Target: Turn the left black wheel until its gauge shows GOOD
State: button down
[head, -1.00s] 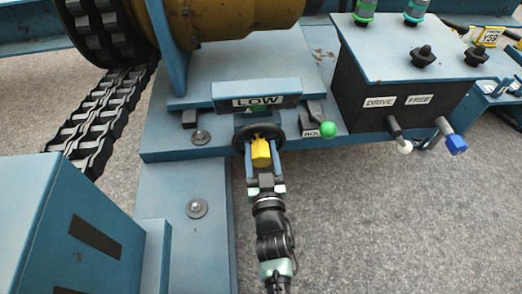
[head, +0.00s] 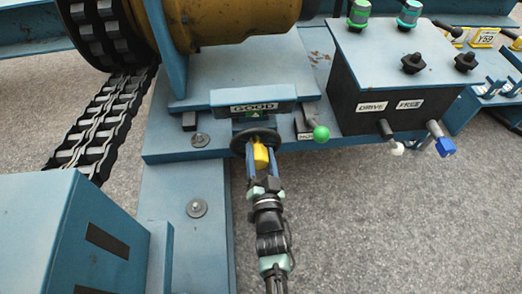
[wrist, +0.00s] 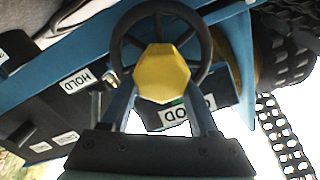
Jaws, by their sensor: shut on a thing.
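The black wheel (head: 239,139) with a yellow hub (head: 261,157) is on the front of the blue base, below the gauge. The gauge (head: 254,107) reads GOOD, with a green patch under the word. My gripper (head: 262,168) is shut on the yellow hub, with one finger on each side of it. In the wrist view the hub (wrist: 161,74) sits between my two fingertips, the wheel's rim (wrist: 205,45) shows around it, and the gauge (wrist: 190,113) is partly hidden behind the hub and a finger.
A lever with a green knob (head: 321,133) stands close right of the wheel, by a HOLD label. A dark box (head: 385,100) with DRIVE and FREE levers is further right. A black chain (head: 105,125) and a blue block (head: 75,235) lie to the left.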

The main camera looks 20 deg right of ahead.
jog(key=shift+d+f+m, duration=0.1)
jog(key=shift+f+m, duration=0.05)
jog(key=shift+m, duration=0.95)
jog(key=shift+c, duration=0.7)
grip_release()
jog(key=shift+s, duration=0.1)
jog(key=p+v, duration=0.6)
jog(key=v, duration=0.6)
jog(key=shift+s, duration=0.4)
